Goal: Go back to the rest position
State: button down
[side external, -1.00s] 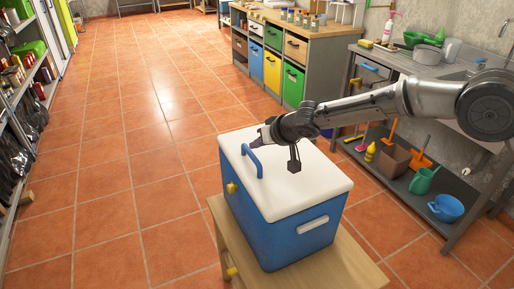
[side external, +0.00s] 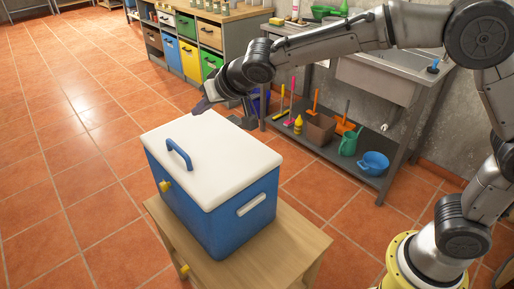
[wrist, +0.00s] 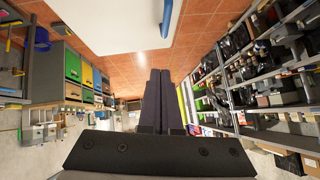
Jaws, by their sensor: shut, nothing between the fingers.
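My gripper (side external: 201,105) is above the far edge of the cooler's lid in the side external view, apart from the handle. In the wrist view my gripper (wrist: 161,75) shows its two dark fingers pressed together with nothing between them. The blue cooler (side external: 215,220) has its white lid (side external: 225,165) on and shut. A blue handle (side external: 179,153) stands on the lid, and a yellow latch (side external: 165,186) is on the side. The lid (wrist: 115,20) also shows at the top of the wrist view, with part of the handle (wrist: 167,18).
The cooler stands on a wooden table (side external: 265,262). A sink bench (side external: 350,80) with a lower shelf holding a green watering can (side external: 348,144) and a blue basin (side external: 373,163) is behind my arm. Colored drawers (side external: 190,60) stand at the back. The tiled floor at left is clear.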

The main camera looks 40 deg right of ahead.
jog(key=s+d+r+m+t+h, duration=0.15)
jog(key=s+d+r, duration=0.35)
jog(key=d+r, duration=0.55)
jog(key=s+d+r+m+h, duration=0.1)
jog(key=s+d, duration=0.3)
jog(key=s, duration=0.3)
jog(key=s+d, duration=0.3)
jog(key=s, duration=0.4)
jog(key=s+f+n+g, duration=0.2)
jog(key=s+f, duration=0.4)
jog(key=s, duration=0.2)
jog(key=s+f+n+g, duration=0.1)
jog(key=s+f+g, duration=0.2)
jog(key=s+f, duration=0.3)
jog(key=s, duration=0.3)
jog(key=shift+s+d+n+y, duration=0.25)
jog(key=shift+n+y, duration=0.1)
